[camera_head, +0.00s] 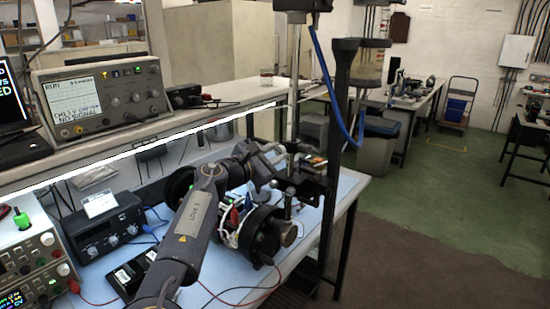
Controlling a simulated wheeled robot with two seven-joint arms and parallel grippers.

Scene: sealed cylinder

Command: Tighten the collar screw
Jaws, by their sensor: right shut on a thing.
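A cylinder assembly with black end rings (262,232) and wires between them lies on the blue bench top. My right arm crosses in front of it and hides much of its left part. My right gripper (308,186) is above the assembly's right end, pointing right. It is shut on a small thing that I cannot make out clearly. A short upright metal pin (288,204) shows just below the gripper, near the right ring; I cannot tell whether they touch. The collar screw cannot be picked out at this size. My left gripper is out of view.
An oscilloscope (102,97) stands on the shelf at the back left. A black instrument (103,228) and a power supply (33,262) are at the left, with red and black cables on the bench (208,287). A dark upright post (337,150) stands right of the gripper.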

